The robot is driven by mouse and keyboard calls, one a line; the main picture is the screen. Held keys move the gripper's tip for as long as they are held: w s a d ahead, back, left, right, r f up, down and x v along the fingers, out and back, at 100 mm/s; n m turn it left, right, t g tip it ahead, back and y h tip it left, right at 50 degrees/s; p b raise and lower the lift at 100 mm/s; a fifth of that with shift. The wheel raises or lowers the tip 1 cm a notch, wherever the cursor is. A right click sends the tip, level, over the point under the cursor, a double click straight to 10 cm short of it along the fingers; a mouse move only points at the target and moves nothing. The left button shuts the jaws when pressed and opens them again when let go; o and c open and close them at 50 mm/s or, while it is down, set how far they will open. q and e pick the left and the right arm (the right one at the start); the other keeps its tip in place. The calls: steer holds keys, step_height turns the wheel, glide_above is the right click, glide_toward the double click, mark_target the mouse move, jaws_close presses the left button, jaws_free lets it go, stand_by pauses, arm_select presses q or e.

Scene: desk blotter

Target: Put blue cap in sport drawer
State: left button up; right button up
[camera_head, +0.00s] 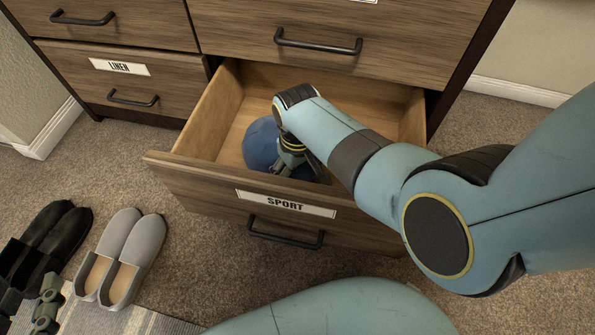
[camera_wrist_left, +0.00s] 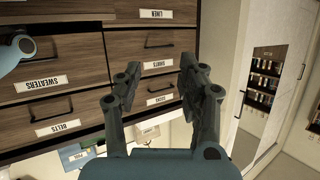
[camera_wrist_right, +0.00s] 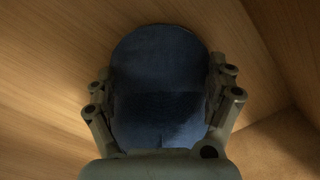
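The blue cap (camera_head: 262,145) is inside the pulled-out drawer labelled SPORT (camera_head: 285,205), in its left and middle part. My right gripper (camera_head: 289,157) reaches down into the drawer at the cap and hides part of it. In the right wrist view the cap (camera_wrist_right: 160,85) fills the space between the two spread fingers, one along each side. Whether the fingers press on it is hidden. My left gripper (camera_head: 46,302) is at the lower left of the head view; in the left wrist view (camera_wrist_left: 160,82) its fingers are apart with nothing between them.
The closed LINEN drawer (camera_head: 120,78) is to the left and another closed drawer (camera_head: 330,40) is above. Grey slippers (camera_head: 122,255) and black shoes (camera_head: 45,240) stand at the lower left, near a striped mat (camera_head: 150,322). Carpet (camera_head: 190,250) is clear in front of the open drawer.

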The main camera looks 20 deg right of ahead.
steer(key=shift+r+p, duration=0.4)
steer(key=shift+r, duration=0.1)
steer(key=shift+w+r+p, duration=0.1)
steer(key=shift+r+p, duration=0.55)
steer(key=shift+r, duration=0.1)
steer(key=shift+r+p, duration=0.6)
steer(key=shift+r, duration=0.1)
steer(key=shift+r+p, duration=0.55)
steer(key=shift+r, duration=0.05)
arm_select(q)
steer(key=s+a+r+g+y+p, duration=0.1)
steer(key=s+r+g+p, duration=0.35)
steer(key=g, duration=0.65)
steer(key=shift+n+g, duration=0.4)
steer(key=shift+g, duration=0.1)
steer(key=shift+s+a+f+p, duration=0.25)
steer(key=shift+s+f+p, duration=0.15)
steer(key=shift+f, duration=0.25)
steer(key=shift+s+a+f+p, duration=0.25)
steer(key=shift+s+f, duration=0.2)
steer(key=shift+f, duration=0.15)
steer(key=shift+s+a+f+p, duration=0.25)
steer(key=shift+s+f+p, duration=0.15)
steer(key=shift+f, duration=0.25)
arm_select(e)
step_height(320, 180, up, 7)
